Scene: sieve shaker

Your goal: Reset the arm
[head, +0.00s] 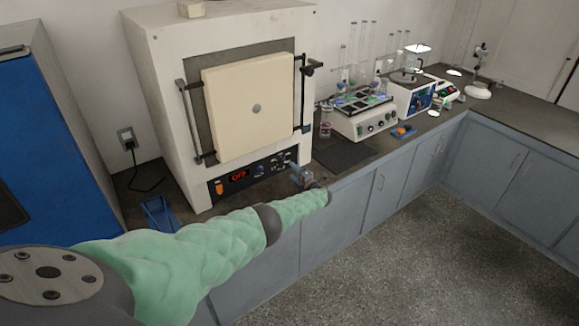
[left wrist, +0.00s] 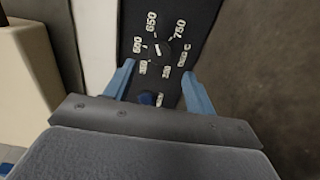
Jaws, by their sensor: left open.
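My left arm, in a green cover, reaches in from the left in the head view. Its gripper (head: 299,174) is in front of the lower right of the furnace (head: 165,75), by the control panel (head: 240,181). In the left wrist view the two blue fingers of the left gripper (left wrist: 159,72) are apart, with nothing seen held between them. A round dial (left wrist: 158,48) marked with temperatures lies ahead between the fingertips. Whether the fingers touch the panel cannot be told. My right gripper is not in view.
The furnace door (head: 250,105) is shut and the panel display reads "OFF". A dark mat (head: 343,153) and lab devices (head: 362,117) stand to the right. The floor (head: 420,240) in front is clear.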

